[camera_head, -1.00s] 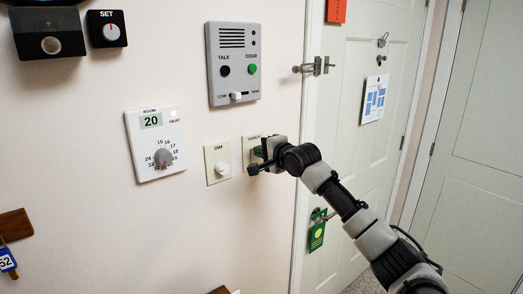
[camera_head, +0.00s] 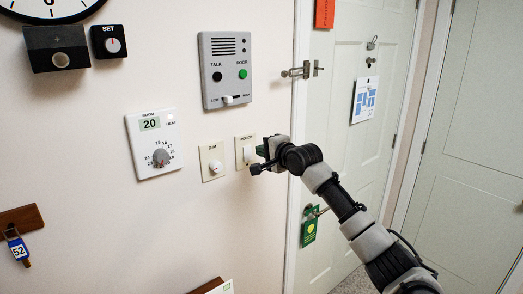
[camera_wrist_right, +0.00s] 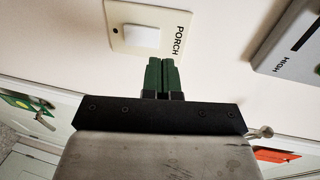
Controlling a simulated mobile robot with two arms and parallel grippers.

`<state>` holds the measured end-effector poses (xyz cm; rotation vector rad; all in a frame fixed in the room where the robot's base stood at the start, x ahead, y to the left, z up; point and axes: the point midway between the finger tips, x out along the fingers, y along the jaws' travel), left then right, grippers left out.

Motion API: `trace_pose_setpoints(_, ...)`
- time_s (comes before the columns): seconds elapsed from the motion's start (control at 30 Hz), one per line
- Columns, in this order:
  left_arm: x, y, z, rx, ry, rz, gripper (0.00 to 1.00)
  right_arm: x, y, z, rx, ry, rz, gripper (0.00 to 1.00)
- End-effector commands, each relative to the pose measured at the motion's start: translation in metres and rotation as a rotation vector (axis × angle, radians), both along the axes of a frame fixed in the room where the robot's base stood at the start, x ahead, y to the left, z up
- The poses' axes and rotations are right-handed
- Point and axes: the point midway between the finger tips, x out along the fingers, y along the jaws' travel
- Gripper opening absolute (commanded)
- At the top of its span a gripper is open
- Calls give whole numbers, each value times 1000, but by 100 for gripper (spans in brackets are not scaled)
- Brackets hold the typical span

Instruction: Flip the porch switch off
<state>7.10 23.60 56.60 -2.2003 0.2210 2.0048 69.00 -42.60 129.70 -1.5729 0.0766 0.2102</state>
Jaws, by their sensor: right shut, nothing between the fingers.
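The porch switch is a white rocker on a cream plate (camera_head: 244,153) on the wall, right of the dimmer knob. In the right wrist view the rocker (camera_wrist_right: 142,36) and the word PORCH are clear. I cannot tell which way the rocker is tilted. My right gripper (camera_head: 262,152) is at the right edge of the switch plate in the head view. My left gripper is not in view.
The dimmer plate (camera_head: 213,161), thermostat (camera_head: 154,143) and intercom panel (camera_head: 229,70) are on the wall around the switch. A door (camera_head: 350,140) with a latch and a green hanger (camera_head: 310,226) is to the right. A wooden key rack (camera_head: 22,219) is at lower left.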

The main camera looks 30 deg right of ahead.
Motion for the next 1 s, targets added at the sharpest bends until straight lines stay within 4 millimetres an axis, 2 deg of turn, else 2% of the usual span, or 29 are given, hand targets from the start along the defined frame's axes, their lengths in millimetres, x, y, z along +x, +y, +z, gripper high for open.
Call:
trace_pose_setpoints(0.17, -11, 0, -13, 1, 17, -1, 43, -19, -2, 4, -3, 0, 0, 0)
trace_pose_setpoints(0.27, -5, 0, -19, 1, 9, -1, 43, -33, -3, 10, -4, -1, -1, 0)
trace_pose_setpoints(0.43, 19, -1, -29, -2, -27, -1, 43, -60, -5, 22, -4, -2, -1, 0)
trace_pose_setpoints(0.6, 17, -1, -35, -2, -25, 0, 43, -78, -7, 33, -2, -1, -1, 0)
trace_pose_setpoints(0.8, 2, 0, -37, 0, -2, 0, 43, -84, -7, 37, -1, 0, -1, 0)
trace_pose_setpoints(1.0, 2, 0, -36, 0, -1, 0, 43, -83, -7, 37, -1, 0, -1, 0)
